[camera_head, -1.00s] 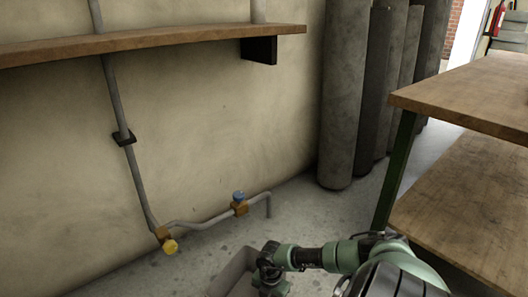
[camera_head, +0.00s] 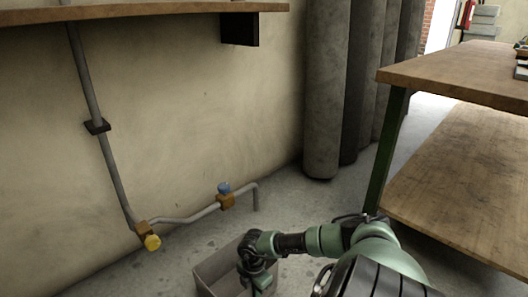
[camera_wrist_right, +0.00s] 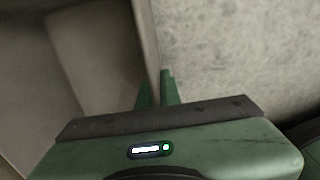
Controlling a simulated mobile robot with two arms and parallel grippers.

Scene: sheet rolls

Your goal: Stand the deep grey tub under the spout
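The deep grey tub (camera_head: 212,278) is on the floor side at the bottom of the head view, its lower part cut off by the frame. The spout (camera_head: 256,200) is the down-bent end of the wall pipe, just behind and above the tub in the picture. My right gripper (camera_head: 262,284) is at the tub's right side. In the right wrist view its fingers (camera_wrist_right: 157,92) straddle the tub's wall (camera_wrist_right: 143,45), close together on it. The tub's inside looks empty where it shows. My left gripper is not in view.
The pipe carries a blue valve (camera_head: 223,188) and a yellow knob (camera_head: 152,242). Several tall grey rolls (camera_head: 325,100) stand by the wall. A wooden workbench (camera_head: 455,75) is at the right, a shelf (camera_head: 130,12) above. Floor between rolls and tub is clear.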

